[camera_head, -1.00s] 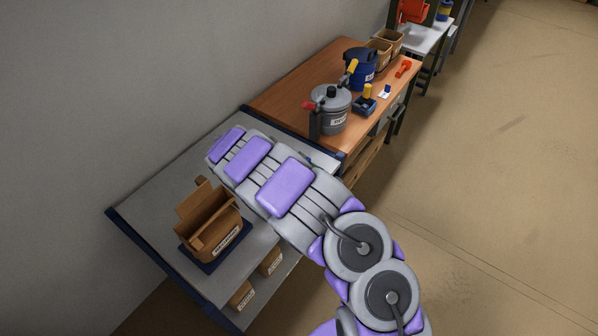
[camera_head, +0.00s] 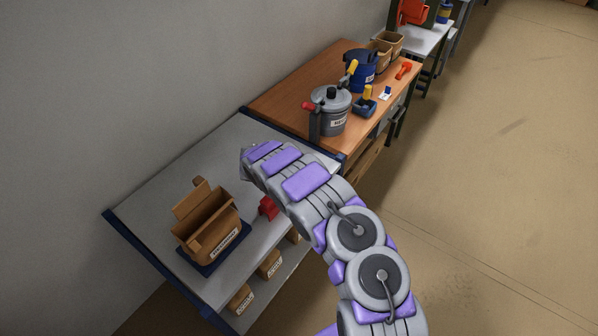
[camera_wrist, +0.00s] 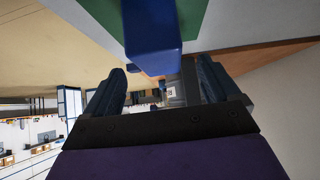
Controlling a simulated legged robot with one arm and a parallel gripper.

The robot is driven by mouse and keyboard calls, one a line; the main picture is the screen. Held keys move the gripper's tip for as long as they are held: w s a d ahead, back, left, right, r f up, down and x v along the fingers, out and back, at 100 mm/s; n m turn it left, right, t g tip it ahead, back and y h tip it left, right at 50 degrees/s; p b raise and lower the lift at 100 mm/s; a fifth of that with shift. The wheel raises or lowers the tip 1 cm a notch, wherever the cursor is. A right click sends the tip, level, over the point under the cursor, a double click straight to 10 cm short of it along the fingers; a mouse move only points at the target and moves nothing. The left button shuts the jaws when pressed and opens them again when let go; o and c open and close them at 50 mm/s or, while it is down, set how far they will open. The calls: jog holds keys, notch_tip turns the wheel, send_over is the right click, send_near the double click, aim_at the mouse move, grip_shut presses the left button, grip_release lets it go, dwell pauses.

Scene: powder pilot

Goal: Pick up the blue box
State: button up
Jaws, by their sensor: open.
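A small dark blue box (camera_head: 361,110) with a yellow part on top stands on the wooden bench, right of the grey pot. My arm reaches over the grey bench, left of and apart from that box. The fingers are hidden in the head view. In the wrist view my gripper (camera_wrist: 162,76) is open, with dark fingers at left and right. A blue block-shaped thing (camera_wrist: 152,32) comes down from the top edge between the fingertips. I cannot tell whether it is the box or part of a bench, or whether it touches the fingers.
The grey pot (camera_head: 331,113) and a blue drum (camera_head: 357,76) stand on the wooden bench (camera_head: 290,97). An open cardboard box (camera_head: 212,228) sits on the grey bench (camera_head: 150,207), with a red thing (camera_head: 268,207) beside my arm. The floor (camera_head: 480,190) at right is clear.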

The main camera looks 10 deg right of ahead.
jog(key=b+x, duration=0.1)
jog(key=x, duration=0.4)
jog(key=shift+d+r, duration=0.1)
jog(key=shift+r, duration=0.05)
jog(key=shift+w+d, duration=0.2)
jog(key=shift+d, duration=0.05)
jog(key=c, duration=1.2)
